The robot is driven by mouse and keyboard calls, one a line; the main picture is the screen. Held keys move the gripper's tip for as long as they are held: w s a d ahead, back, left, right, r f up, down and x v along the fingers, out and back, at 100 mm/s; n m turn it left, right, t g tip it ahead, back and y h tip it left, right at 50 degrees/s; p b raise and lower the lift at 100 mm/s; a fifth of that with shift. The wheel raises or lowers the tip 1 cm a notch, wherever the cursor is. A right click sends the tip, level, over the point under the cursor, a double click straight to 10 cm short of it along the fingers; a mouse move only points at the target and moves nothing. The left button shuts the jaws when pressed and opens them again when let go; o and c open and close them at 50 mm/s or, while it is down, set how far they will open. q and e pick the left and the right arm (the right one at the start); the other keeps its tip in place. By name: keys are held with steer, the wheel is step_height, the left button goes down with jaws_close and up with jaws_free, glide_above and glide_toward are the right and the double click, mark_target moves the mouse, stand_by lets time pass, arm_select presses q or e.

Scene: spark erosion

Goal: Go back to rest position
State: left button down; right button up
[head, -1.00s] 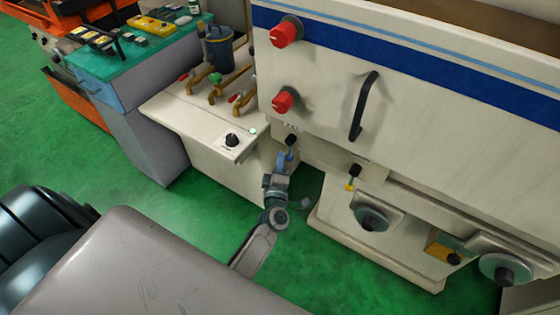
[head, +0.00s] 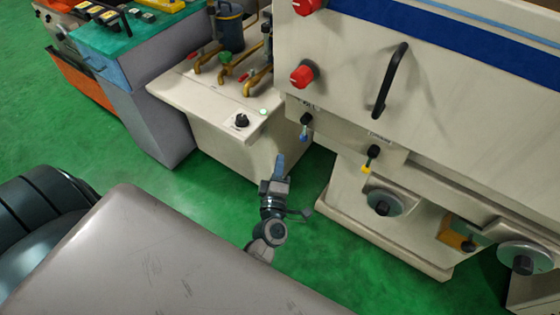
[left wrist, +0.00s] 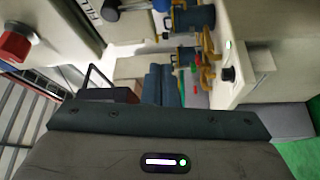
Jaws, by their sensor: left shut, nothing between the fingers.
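My left gripper (head: 279,162) is low in the middle of the head view, in front of the machine and above the green floor. Its blue fingers are shut with nothing between them. The fingers also show in the left wrist view (left wrist: 162,85), side by side. A small lever with a black knob and blue collar (head: 306,125) hangs under the machine's front panel, up and right of the fingertips. A clear gap shows between it and the gripper. My right gripper is in neither view.
The machine's cream front (head: 450,120) fills the right, with red knobs (head: 302,76), a black handle (head: 389,80) and a yellow-collared lever (head: 371,158). A cream cabinet with a black dial (head: 241,120) stands left of it. Open green floor (head: 185,205) lies around my arm.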

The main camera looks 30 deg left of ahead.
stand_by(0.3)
arm_select(q)
steer(key=shift+f, duration=0.1)
steer(key=s+d+f+m+g+h, duration=0.15)
steer(key=s+f+m, duration=0.25)
steer(key=f, duration=0.7)
steer(key=s+f+m+g+h, duration=0.3)
steer(key=f+m, duration=0.2)
steer(key=f, duration=0.6)
steer(key=s+d+f+m+g+h, duration=0.1)
steer(key=s+f+m+g+h, duration=0.25)
steer(key=f, duration=0.75)
steer(key=s+a+f+m+g, duration=0.2)
steer(key=s+f, duration=0.4)
steer(key=s, duration=0.4)
steer(key=s+a+f+m+g+y, duration=0.1)
steer(key=s+a+f+m+g, duration=0.2)
steer(key=s+f, duration=0.3)
steer(key=s+a+f+m+g, duration=0.2)
steer(key=s+f, duration=0.4)
steer(key=s, duration=0.8)
steer(key=shift+s+a+m+g+y, duration=0.25)
steer(key=shift+a+m+g+y, duration=0.1)
steer(key=shift+a+g, duration=0.55)
